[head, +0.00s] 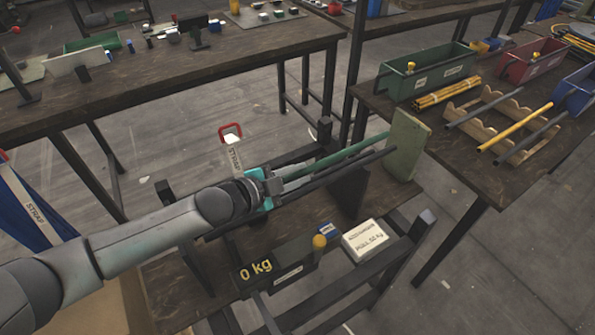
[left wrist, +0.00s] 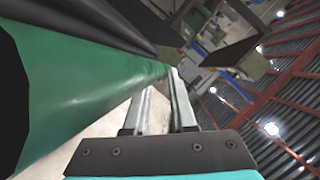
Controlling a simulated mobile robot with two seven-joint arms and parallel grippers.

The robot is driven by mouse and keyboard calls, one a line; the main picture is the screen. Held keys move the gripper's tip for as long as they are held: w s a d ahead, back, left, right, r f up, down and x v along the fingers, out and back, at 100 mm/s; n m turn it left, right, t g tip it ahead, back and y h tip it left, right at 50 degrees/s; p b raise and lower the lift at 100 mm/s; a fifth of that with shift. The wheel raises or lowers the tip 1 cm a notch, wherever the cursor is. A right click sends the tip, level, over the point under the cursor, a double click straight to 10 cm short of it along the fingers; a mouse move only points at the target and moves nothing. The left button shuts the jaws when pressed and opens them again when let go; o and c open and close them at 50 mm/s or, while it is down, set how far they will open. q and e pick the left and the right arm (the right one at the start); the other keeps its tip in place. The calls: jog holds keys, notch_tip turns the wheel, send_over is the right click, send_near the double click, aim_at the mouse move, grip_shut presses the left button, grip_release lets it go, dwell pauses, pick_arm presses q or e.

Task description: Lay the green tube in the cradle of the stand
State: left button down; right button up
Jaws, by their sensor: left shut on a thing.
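The long green tube (head: 350,151) slants up to the right over the dark stand (head: 349,190), beside a dark bar (head: 330,169). My left gripper (head: 279,181) is shut on the tube near its left part. In the left wrist view the green tube (left wrist: 75,90) runs large along the left side, with the dark bar behind it, and narrows toward the fingertips (left wrist: 163,78). The tube's far end is close to a pale green block (head: 405,146). I cannot tell whether the tube touches the stand, and its cradle is not clear. My right gripper is not in view.
A red-handled strap (head: 231,133) is behind my gripper. The right table holds wooden notched racks (head: 518,154), rods and bins (head: 427,74).

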pick_arm(q)
jog(key=shift+f, duration=0.5)
jog(key=c, duration=0.7)
grip_release()
jog(key=shift+o, duration=0.2)
jog(key=shift+f, duration=0.1)
jog(key=shift+s+a, duration=0.3)
jog(key=shift+s, duration=0.05)
jog(key=p+v, duration=0.2)
jog(key=v, duration=1.2)
jog(key=shift+r+p, duration=0.35)
jog(key=shift+s, duration=0.1)
